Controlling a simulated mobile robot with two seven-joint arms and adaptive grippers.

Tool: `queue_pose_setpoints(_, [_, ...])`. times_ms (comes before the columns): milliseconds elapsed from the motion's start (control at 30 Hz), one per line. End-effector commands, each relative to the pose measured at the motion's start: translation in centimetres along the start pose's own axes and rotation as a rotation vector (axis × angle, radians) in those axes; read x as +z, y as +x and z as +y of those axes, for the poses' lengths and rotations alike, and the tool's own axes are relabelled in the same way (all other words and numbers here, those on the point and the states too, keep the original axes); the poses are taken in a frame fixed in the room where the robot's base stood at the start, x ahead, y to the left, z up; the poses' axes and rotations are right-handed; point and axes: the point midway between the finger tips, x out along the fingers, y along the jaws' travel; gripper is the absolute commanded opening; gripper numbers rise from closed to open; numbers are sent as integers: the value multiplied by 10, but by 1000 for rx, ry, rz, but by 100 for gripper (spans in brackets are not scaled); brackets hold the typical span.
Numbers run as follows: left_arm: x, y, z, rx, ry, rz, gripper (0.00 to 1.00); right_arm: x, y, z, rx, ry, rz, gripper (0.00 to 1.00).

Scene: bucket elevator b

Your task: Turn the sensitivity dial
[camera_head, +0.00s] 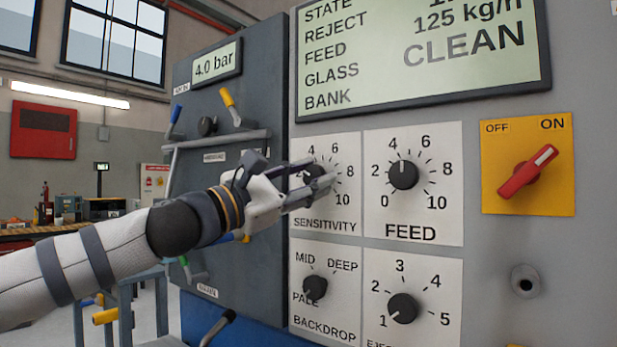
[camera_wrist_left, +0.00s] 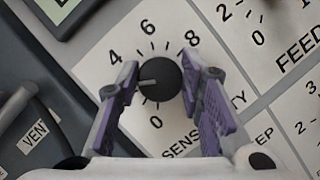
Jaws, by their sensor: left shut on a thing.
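The sensitivity dial (camera_wrist_left: 160,75) is a round black knob with a white pointer line on a white plate (camera_head: 324,213) marked SENSITIVITY. In the left wrist view the pointer points left, at the low end of the scale below 4, about where 2 lies behind a fingertip. My left gripper (camera_head: 318,181) is at the dial in the head view and partly covers it. In the left wrist view its two purple-padded fingers (camera_wrist_left: 158,82) stand on either side of the knob, shut on it. My right gripper is in neither view.
The feed dial (camera_head: 404,174) is just to the right, the backdrop dial (camera_head: 315,288) below, and another numbered dial (camera_head: 403,308) below right. A red switch (camera_head: 527,172) on a yellow plate is farther right. The display (camera_head: 424,58) is above. Pipes and valve handles (camera_head: 228,97) are at left.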

Motion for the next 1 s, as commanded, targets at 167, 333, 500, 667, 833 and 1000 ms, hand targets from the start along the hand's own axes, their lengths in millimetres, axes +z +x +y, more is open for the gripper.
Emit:
queue_pose_setpoints(167, [0, 0, 1, -2, 9, 0, 6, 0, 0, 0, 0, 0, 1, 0])
queue_pose_setpoints(333, [0, 0, 1, -2, 9, 0, 6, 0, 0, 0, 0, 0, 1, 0])
queue_pose_setpoints(500, [0, 0, 1, -2, 8, 0, 48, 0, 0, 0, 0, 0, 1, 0])
queue_pose_setpoints(667, [0, 0, 0, -2, 8, 0, 53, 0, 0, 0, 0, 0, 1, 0])
queue_pose_setpoints(833, [0, -1, 0, -3, 7, 0, 53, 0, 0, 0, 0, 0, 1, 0])
queue_pose_setpoints(1000, [-2, -31, 1, -2, 7, 2, 53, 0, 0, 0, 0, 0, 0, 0])
